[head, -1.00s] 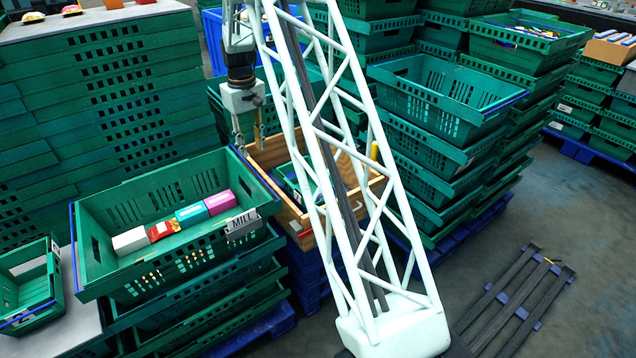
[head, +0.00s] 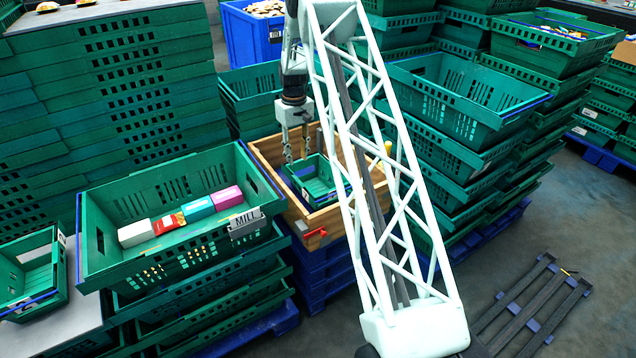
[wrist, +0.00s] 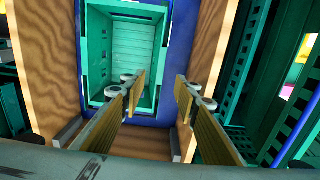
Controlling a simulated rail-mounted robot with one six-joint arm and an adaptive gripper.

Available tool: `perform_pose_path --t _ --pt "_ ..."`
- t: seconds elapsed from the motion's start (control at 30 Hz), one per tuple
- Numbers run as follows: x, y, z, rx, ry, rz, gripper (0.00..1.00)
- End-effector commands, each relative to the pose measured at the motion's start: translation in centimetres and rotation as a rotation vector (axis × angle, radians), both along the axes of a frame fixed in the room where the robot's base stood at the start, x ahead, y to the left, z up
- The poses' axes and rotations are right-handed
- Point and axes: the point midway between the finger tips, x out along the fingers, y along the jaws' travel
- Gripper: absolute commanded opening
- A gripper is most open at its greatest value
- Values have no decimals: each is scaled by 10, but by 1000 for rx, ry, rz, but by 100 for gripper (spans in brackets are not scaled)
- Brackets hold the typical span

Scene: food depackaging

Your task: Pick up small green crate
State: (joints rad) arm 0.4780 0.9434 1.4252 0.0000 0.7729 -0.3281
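A small green crate (head: 309,187) sits inside a wooden box (head: 324,220) in the middle of the head view, partly hidden by my arm's white lattice. My gripper (head: 296,158) points down over the box, at the crate's left, far side. In the wrist view the small crate (wrist: 128,55) looks empty and lies beyond the fingertips, mostly left of the gap between them. I cannot tell how high the tips are relative to the crate's rim.
A large green crate (head: 110,255) with several cartons stands left of the box. Another small green crate (head: 28,290) is at the far left. Stacked green crates (head: 455,145) rise close on the right. The box's wooden walls (wrist: 212,55) flank the fingers.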

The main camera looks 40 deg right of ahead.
Motion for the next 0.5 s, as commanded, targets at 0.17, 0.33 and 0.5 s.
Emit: perform_pose_path --t 0.17,0.33,0.5 --pt "0 0 -2 0 0 0 28" --pt "-1 0 -12 0 1 0 28" --pt "-1 0 -32 0 1 0 28"
